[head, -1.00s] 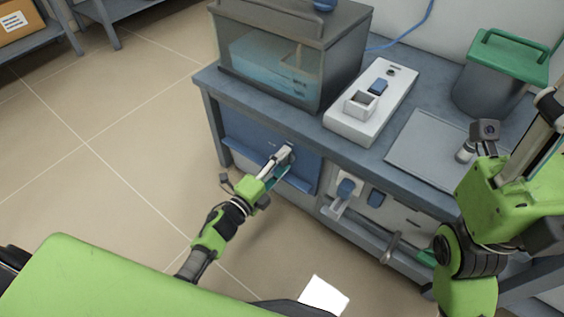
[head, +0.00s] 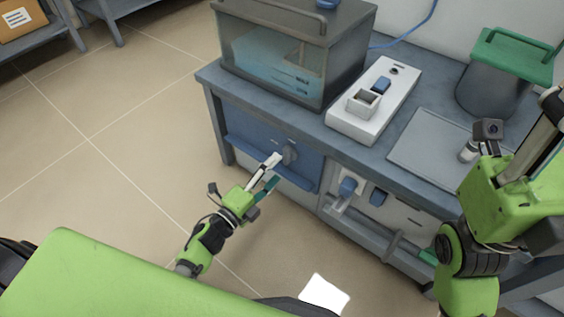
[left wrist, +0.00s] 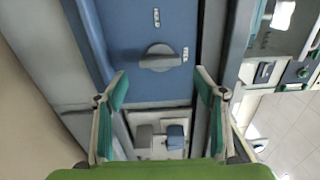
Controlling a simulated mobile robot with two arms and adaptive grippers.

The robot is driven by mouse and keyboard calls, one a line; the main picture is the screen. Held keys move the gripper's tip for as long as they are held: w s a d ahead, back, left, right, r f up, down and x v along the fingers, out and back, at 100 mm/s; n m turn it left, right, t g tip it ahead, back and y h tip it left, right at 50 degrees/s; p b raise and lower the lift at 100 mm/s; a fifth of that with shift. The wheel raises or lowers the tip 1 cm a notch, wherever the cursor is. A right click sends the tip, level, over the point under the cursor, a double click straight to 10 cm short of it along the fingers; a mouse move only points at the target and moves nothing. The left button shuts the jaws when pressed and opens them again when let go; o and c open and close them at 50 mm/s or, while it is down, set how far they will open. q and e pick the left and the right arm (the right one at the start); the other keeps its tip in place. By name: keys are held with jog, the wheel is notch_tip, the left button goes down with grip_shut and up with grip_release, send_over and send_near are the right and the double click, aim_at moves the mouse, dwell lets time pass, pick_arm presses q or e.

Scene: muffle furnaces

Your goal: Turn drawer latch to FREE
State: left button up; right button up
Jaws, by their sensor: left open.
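The drawer latch is a dark grey knob (head: 290,153) on the blue drawer front (head: 240,138) under the bench. In the left wrist view the knob (left wrist: 160,58) has its grip bar lying crosswise, with one end towards a small pale label (left wrist: 185,54). Another label (left wrist: 156,18) sits above it; neither can be read. My left gripper (head: 274,169) is open, its fingers just short of the knob at its lower left. In the left wrist view the open fingers (left wrist: 161,77) are apart with nothing between them. My right gripper (head: 537,143) is raised at the right; its jaw state is unclear.
A clear-walled box (head: 275,60) and a white switch panel (head: 372,102) stand on the bench. A grey bin with a green lid (head: 510,60) is at the back right. Blue knobs (head: 347,187) and handles are right of the drawer.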

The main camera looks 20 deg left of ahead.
pick_arm(q)
jog(key=v, duration=0.6)
jog(key=shift+s, duration=0.4)
jog(key=shift+a, duration=0.1)
